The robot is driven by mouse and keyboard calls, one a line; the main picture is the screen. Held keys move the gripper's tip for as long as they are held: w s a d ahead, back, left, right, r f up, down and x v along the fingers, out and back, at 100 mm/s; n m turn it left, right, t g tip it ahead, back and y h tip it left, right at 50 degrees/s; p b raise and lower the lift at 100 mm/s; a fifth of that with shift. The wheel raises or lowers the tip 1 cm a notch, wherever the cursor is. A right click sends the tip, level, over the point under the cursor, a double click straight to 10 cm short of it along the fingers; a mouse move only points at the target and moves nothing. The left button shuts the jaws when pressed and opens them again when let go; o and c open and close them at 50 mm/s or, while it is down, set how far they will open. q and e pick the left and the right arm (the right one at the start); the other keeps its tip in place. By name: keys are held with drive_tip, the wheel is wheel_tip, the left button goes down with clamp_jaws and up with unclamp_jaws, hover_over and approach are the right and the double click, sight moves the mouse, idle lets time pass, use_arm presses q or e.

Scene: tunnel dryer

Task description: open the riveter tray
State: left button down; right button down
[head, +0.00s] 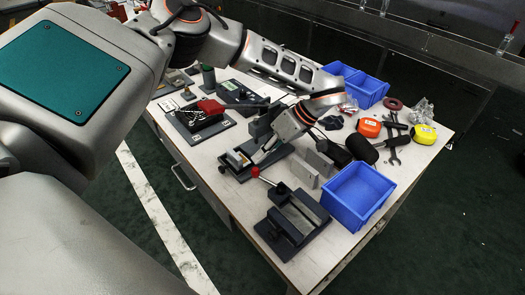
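I cannot single out the riveter tray for certain. A small dark bench device (236,172) with a light metal part sits near the table's front left edge. Beside it, a black fixture (293,222) with a grey slotted top has a lever ending in a red ball (256,171). My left gripper (264,158) reaches down from the upper right over the small device, close to its right side. Its fingertips are small and partly merge with the device, so contact and opening cannot be told. My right gripper is not in view.
A black base with a red part (209,107) stands further left. A blue bin (358,194) stands at the right corner, another blue bin (365,90) at the back. A drawer handle (184,177) is on the table's front.

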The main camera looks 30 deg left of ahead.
use_arm(q)
drive_tip(key=shift+s+f, duration=0.1)
drive_tip(key=shift+f, duration=0.2)
